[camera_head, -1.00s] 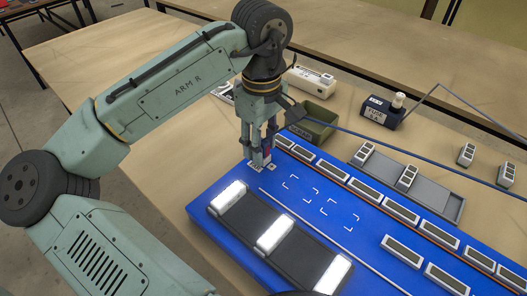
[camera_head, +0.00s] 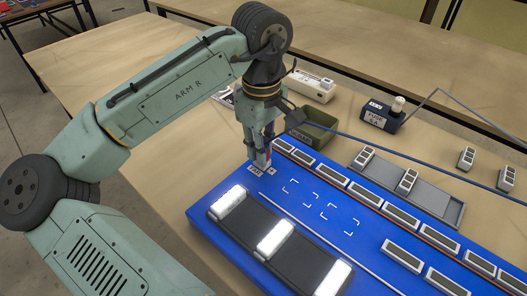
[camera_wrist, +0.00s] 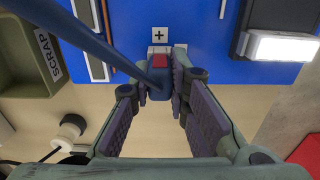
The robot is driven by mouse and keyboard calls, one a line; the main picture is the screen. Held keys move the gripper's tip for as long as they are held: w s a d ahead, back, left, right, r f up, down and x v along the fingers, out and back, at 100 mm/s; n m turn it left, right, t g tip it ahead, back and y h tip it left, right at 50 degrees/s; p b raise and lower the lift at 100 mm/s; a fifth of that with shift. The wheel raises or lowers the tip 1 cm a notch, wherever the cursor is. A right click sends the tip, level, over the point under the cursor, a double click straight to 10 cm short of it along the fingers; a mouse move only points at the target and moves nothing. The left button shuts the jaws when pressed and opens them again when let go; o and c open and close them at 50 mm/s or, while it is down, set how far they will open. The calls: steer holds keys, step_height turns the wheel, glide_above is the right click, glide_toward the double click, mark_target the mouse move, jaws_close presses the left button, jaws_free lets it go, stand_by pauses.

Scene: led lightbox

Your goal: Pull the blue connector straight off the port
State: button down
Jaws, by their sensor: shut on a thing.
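The blue connector (camera_wrist: 158,88), with a red patch on top, is between the fingers of my gripper (camera_wrist: 160,70). A thick blue cable (camera_wrist: 95,40) runs from it to the upper left in the wrist view. The pale port (camera_wrist: 160,48) sits at the edge of the blue board, beside a white plus mark. The connector's front end is up against the port; I cannot tell whether any gap exists. In the head view my gripper (camera_head: 261,160) points down at the board's far left corner, shut on the connector, and its fingers largely hide it.
The blue board (camera_head: 305,205) carries a black strip with lit white lamps (camera_head: 275,235) and a row of grey modules. A green scrap bin (camera_head: 318,127) stands just behind my gripper. A black box (camera_head: 380,115) and a grey tray (camera_head: 440,205) stand to the right.

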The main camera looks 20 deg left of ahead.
steer(key=shift+r, duration=0.15)
steer(key=shift+r+p, duration=0.9)
steer(key=shift+p, duration=0.15)
steer(key=shift+r, duration=0.1)
steer(key=shift+r+p, duration=2.8)
steer(key=shift+r, duration=0.1)
steer(key=shift+s, duration=0.1)
